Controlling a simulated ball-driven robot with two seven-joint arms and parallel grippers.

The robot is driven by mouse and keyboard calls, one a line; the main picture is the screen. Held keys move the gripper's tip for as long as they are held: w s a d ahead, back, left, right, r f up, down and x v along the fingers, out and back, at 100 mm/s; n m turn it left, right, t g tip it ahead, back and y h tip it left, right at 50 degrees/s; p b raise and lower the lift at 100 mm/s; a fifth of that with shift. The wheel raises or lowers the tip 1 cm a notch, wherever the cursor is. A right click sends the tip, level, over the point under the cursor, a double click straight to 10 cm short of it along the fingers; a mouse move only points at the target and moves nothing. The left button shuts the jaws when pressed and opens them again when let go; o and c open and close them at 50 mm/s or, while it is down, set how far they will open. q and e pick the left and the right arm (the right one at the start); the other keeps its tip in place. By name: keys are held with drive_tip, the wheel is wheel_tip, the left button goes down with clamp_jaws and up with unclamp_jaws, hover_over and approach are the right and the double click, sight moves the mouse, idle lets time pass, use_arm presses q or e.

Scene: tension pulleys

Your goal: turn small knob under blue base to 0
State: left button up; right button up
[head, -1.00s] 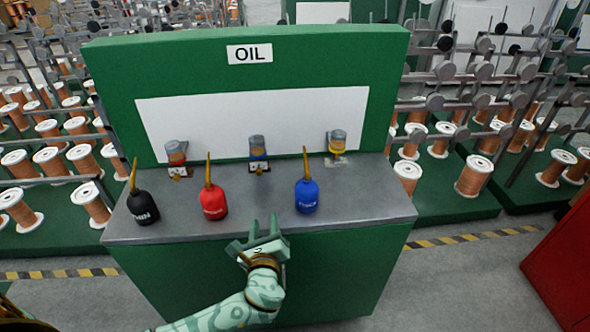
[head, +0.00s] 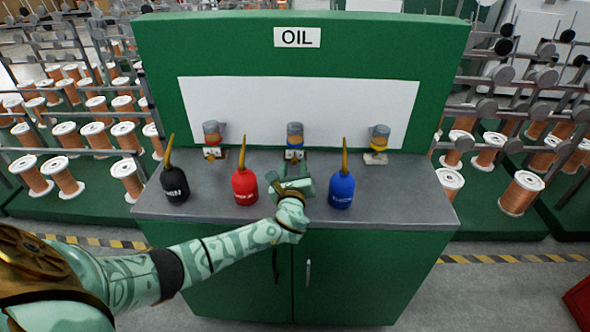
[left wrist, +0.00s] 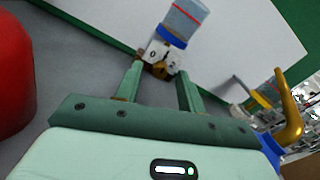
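The oiler with the blue base (head: 295,145) stands in the middle of the bench, at the foot of the white panel. In the left wrist view its blue base (left wrist: 172,37) carries a clear cup, with a white block marked with a 0 and a small brass-coloured knob (left wrist: 159,71) below it. My left gripper (head: 290,172) is just in front of it, between the red and blue oil cans. Its two fingers (left wrist: 157,84) are apart, with the knob close beyond and between their tips. Contact cannot be told. My right gripper is not seen.
A red oil can (head: 245,187) stands left of my gripper and a blue oil can (head: 341,190) right of it, both close. A black can (head: 174,185) is farther left. Oilers with a red base (head: 212,139) and a yellow base (head: 378,142) flank the blue one.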

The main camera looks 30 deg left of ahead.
use_arm(q)
drive_tip(key=shift+w+a, duration=0.2)
drive_tip(key=shift+w, duration=0.1)
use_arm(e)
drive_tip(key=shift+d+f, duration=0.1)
use_arm(q)
clamp_jaws()
